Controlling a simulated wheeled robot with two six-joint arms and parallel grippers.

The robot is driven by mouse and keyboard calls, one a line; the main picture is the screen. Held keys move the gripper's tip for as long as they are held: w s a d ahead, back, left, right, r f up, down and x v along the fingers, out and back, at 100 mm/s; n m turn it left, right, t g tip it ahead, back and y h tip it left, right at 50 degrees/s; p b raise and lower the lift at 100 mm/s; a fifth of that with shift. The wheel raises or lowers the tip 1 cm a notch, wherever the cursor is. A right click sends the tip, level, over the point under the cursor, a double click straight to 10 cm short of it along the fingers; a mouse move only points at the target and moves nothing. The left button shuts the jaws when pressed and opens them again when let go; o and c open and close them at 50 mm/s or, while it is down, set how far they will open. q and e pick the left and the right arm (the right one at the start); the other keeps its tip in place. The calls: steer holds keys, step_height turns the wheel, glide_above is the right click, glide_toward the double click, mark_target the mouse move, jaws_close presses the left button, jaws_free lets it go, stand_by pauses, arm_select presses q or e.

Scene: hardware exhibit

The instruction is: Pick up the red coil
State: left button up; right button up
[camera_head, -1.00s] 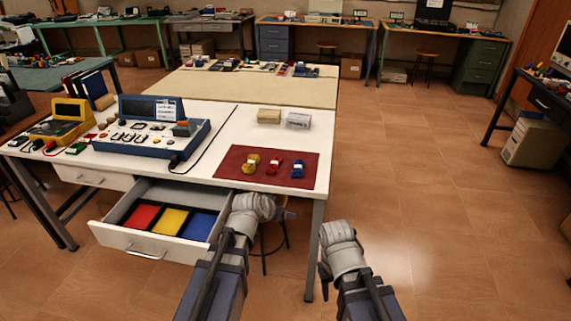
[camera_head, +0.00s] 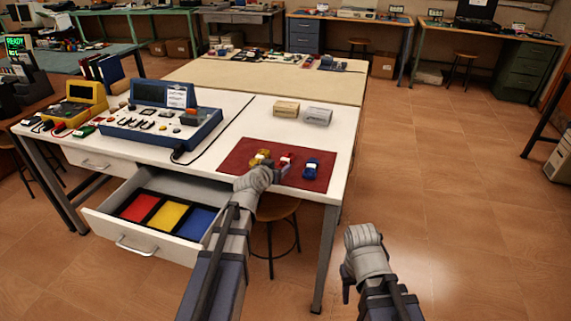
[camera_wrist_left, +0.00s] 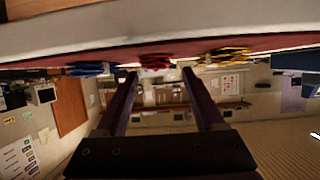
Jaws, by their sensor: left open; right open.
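The red coil (camera_head: 287,159) lies on a dark red mat (camera_head: 234,160) on the white table, between a yellow coil (camera_head: 262,157) and a blue coil (camera_head: 312,168). My left gripper (camera_head: 275,173) is at the mat's front edge, just short of the red coil, and partly hides it. In the left wrist view, which is upside down, the red coil (camera_wrist_left: 155,61) shows beyond and between the spread fingertips of my left gripper (camera_wrist_left: 159,74), with nothing held. My right gripper (camera_head: 347,287) is low over the floor, right of the table, its fingers barely visible.
An open drawer (camera_head: 128,243) with red, yellow and blue compartments juts out left of my left arm. A blue console (camera_head: 160,127) and two small boxes (camera_head: 286,109) stand on the table. A stool (camera_head: 277,208) is under the table edge. Floor at right is clear.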

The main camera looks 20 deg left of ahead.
mark_target(284, 160)
arm_select(q)
steer(key=shift+r+b+x, duration=0.2)
steer(key=shift+b+x, duration=0.15)
steer(key=shift+x, duration=0.95)
steer(key=shift+r+b+x, duration=0.15)
steer(key=shift+b+x, duration=0.15)
steer(key=shift+x, duration=1)
steer(key=shift+d, duration=0.15)
jaws_close()
